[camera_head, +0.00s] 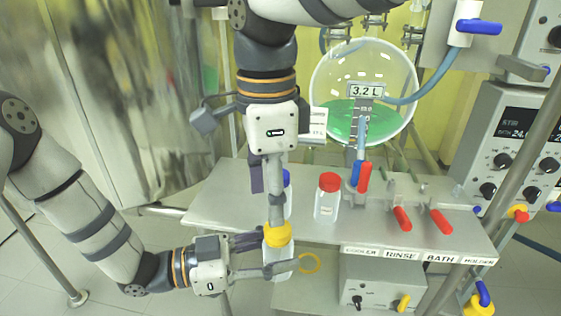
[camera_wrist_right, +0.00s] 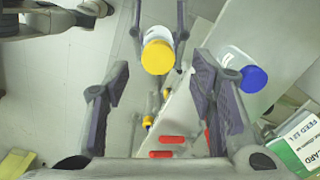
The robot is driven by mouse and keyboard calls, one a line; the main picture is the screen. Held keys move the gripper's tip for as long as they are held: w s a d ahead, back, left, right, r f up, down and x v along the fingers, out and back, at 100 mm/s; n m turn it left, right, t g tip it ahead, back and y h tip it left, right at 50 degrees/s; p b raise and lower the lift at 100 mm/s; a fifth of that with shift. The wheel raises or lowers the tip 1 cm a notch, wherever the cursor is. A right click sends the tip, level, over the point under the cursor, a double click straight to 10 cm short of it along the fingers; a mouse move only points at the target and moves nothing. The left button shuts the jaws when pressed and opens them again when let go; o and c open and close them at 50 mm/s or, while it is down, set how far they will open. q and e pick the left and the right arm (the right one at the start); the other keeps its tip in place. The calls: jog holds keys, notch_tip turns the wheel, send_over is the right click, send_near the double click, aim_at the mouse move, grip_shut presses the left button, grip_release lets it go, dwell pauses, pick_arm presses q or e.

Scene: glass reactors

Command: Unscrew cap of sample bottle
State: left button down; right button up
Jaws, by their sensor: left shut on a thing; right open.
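The sample bottle (camera_head: 279,264) is clear with a yellow cap (camera_head: 278,234). My left gripper (camera_head: 264,257) is shut around its body and holds it upright at the front edge of the steel shelf. The wrist view shows the yellow cap (camera_wrist_right: 158,57) between the left gripper's fingers (camera_wrist_right: 158,30). My right gripper (camera_head: 274,208) points down from above, with its fingertips close over the cap. In the wrist view the right gripper (camera_wrist_right: 160,85) is open and nothing is between its pads. I cannot tell whether it touches the cap.
A red-capped bottle (camera_head: 327,200) stands on the shelf (camera_head: 225,205). A blue-capped bottle (camera_wrist_right: 240,70) is partly hidden behind my right gripper in the head view. A round glass vessel (camera_head: 385,70) with green liquid, red-handled valves (camera_head: 402,219) and a control box (camera_head: 383,284) are nearby.

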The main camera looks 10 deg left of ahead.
notch_tip(320, 180, down, 6)
jog(key=shift+r, duration=0.15)
